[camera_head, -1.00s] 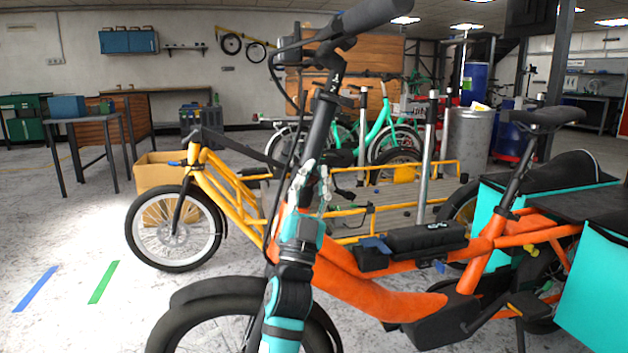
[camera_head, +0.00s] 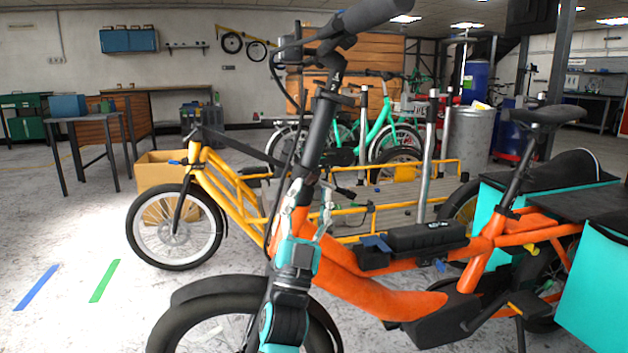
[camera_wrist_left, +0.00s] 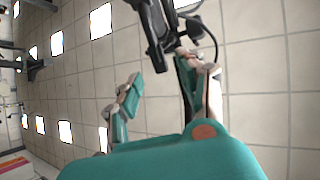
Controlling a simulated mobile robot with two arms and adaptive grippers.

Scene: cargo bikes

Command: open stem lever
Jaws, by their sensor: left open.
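The orange cargo bike (camera_head: 390,290) stands in front of me, its black stem (camera_head: 318,135) rising to the handlebar (camera_head: 365,18) at the top. I cannot clearly make out the stem lever in the head view. My left gripper (camera_head: 310,205) is open and empty, pointing up beside the lower stem, below the handlebar. In the left wrist view the left gripper (camera_wrist_left: 165,95) has its fingers apart. Black stem and handlebar parts (camera_wrist_left: 155,38) show above, and the right-hand finger overlaps the black tube. I cannot tell whether they touch. My right gripper is not in view.
A yellow cargo bike (camera_head: 232,190) stands close behind the orange one. The front wheel (camera_head: 190,318) is near my left arm. Turquoise panniers (camera_head: 600,275) hang at the right. Black cables run along the stem. Floor at the left is clear.

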